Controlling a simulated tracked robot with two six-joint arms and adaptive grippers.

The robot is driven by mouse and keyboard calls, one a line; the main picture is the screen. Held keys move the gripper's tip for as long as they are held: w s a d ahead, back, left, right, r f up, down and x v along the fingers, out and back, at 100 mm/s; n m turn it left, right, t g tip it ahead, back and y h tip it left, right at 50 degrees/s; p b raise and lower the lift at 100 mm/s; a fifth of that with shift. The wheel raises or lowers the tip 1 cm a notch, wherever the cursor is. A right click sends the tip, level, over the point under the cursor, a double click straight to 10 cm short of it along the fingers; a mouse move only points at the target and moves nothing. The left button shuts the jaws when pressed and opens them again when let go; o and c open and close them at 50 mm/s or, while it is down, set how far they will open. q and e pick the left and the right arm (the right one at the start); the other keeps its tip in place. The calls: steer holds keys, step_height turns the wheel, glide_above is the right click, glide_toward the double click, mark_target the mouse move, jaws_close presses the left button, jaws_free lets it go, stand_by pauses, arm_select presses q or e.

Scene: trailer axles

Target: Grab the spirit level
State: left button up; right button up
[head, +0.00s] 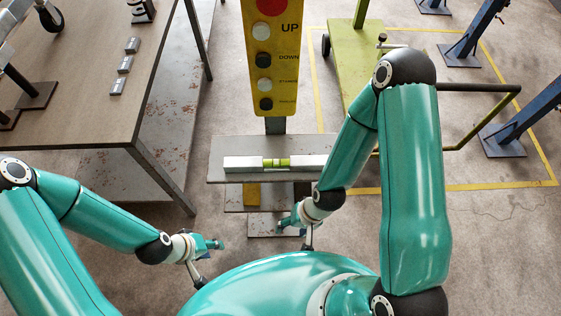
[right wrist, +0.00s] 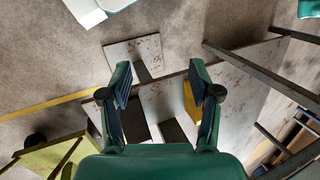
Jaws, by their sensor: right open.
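The spirit level (head: 276,163) is a pale grey bar with a yellow-green vial section in its middle. It lies flat on a grey shelf (head: 222,174) below the yellow control panel in the head view. My right gripper (head: 294,222) is in front of the shelf, nearer to me than the level and apart from it. In the right wrist view my right gripper (right wrist: 164,90) has its two fingers spread with nothing between them. I cannot make out the level in that view. My left gripper (head: 208,246) is lower left of the shelf; its fingers are too small to judge.
A yellow panel (head: 273,55) with several buttons stands on a post behind the shelf. A workbench (head: 95,75) with small dark blocks is at the left. A green frame (head: 350,50) and blue stands (head: 475,35) are at the right. Floor is clear at the lower right.

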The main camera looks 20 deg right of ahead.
steer(key=w+d+r+m+p, duration=0.2)
steer(key=w+r+m, duration=0.3)
steer(key=r, duration=0.4)
steer(key=w+d+r+m+t+p, duration=0.1)
steer(key=w+d+r+m+p, duration=0.15)
steer(key=r+m, duration=0.5)
steer(key=w+d+r+m+p, duration=0.25)
steer(key=w+r+m, duration=0.25)
steer(key=r, duration=0.6)
glide_toward(281, 161)
steer(key=shift+n, duration=0.25)
steer(key=x, duration=0.2)
steer(key=s+x, duration=0.1)
steer(key=x, duration=0.1)
steer(key=shift+f+b, duration=0.35)
steer(key=shift+b, duration=0.05)
steer(key=shift+w+x, duration=0.15)
steer(key=shift+x, duration=0.85)
steer(key=shift+w+x, duration=0.2)
steer(key=shift+x, duration=0.8)
steer(key=shift+w+x, duration=0.15)
steer(key=shift+x, duration=0.85)
steer(key=shift+a+r, duration=0.1)
steer(key=shift+a, duration=0.05)
steer(key=shift+c, duration=0.3)
